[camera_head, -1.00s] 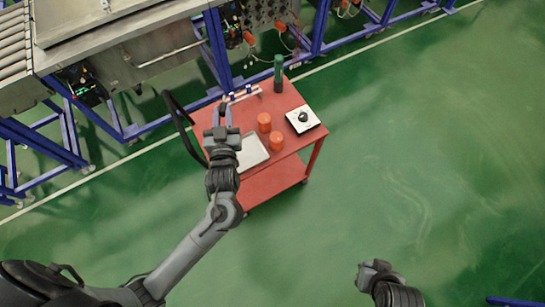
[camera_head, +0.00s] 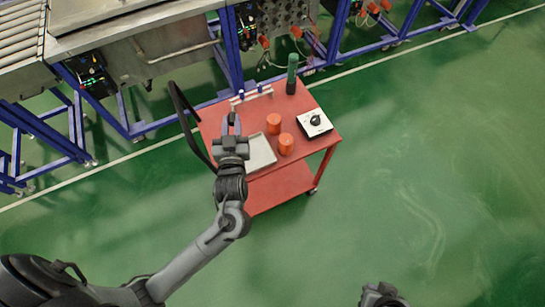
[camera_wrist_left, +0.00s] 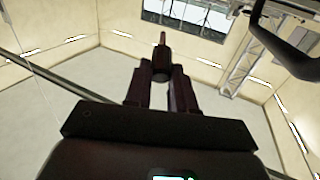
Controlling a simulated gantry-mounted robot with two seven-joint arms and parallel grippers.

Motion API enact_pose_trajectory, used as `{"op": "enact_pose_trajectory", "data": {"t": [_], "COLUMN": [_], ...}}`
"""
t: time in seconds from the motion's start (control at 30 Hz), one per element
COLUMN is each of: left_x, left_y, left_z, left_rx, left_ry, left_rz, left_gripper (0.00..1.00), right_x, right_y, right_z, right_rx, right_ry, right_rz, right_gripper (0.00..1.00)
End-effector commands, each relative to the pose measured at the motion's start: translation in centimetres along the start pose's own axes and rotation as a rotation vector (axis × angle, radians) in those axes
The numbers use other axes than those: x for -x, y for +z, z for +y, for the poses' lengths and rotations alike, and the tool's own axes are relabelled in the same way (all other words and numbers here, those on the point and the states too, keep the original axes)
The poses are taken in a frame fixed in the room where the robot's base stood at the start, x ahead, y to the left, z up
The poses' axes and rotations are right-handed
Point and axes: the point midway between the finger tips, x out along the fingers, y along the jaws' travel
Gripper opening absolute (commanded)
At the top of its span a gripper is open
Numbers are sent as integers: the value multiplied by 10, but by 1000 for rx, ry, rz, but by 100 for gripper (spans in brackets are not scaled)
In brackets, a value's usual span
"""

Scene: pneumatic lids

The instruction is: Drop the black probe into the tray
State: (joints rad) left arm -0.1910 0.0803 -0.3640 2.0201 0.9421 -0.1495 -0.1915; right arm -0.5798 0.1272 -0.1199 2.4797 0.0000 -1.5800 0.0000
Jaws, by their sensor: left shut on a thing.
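The pale grey tray (camera_head: 264,154) lies on the red cart top, just right of my left gripper (camera_head: 231,122). That gripper is over the left part of the cart top. In the left wrist view my left gripper (camera_wrist_left: 161,78) is shut on the dark probe (camera_wrist_left: 161,54), whose thin reddish tip sticks out beyond the fingers. The probe's lower part is hidden between the fingers. In the head view the probe cannot be made out clearly. My right gripper (camera_head: 381,297) is at the bottom edge, mostly cut off, far from the cart.
The red cart (camera_head: 232,110) has a black handle (camera_head: 181,108) at its left. Two orange cylinders (camera_head: 274,123) (camera_head: 286,144), a white box with a black knob (camera_head: 315,123), a green bottle (camera_head: 292,74) and a small rack (camera_head: 250,94) stand on it. Blue-framed machinery is behind.

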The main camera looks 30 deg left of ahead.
Motion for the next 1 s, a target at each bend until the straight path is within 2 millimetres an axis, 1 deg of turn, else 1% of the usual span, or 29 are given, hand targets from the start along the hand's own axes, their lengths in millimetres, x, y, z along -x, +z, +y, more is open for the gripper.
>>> {"op": "enact_pose_trajectory", "data": {"t": [0.07, 0.37, 0.4, 0.47, 0.5, 0.57, 0.87, 1.0], "left_x": [0, 0, 0, 0, 0, 0, 1, 9], "left_y": [4, 3, 3, 4, 4, 4, 4, 4], "left_z": [0, 0, 0, 0, 0, 0, 0, 0], "left_rx": [0, 0, 0, 0, 0, 0, 0, 1], "left_ry": [0, 0, 0, 0, 0, 0, 0, 0], "left_rz": [1, 1, 1, 1, 1, 1, 0, 0], "left_gripper": [0, 0, 30, 39, 46, 54, 54, 54], "right_x": [-5, -4, -4, -4, -4, -4, -4, -5], "right_y": [1, 1, 1, 1, 1, 0, 1, 1], "right_z": [0, -2, -2, -2, -2, -2, -3, -2], "right_rx": [-1, -7, -7, -9, -9, -10, -10, -9], "right_ry": [0, -5, -6, -7, -7, -8, -8, -7], "right_rz": [0, 1, 1, 1, 2, 2, 2, 2], "right_gripper": [0, 0, 0, 0, 0, 0, 0, 0]}}
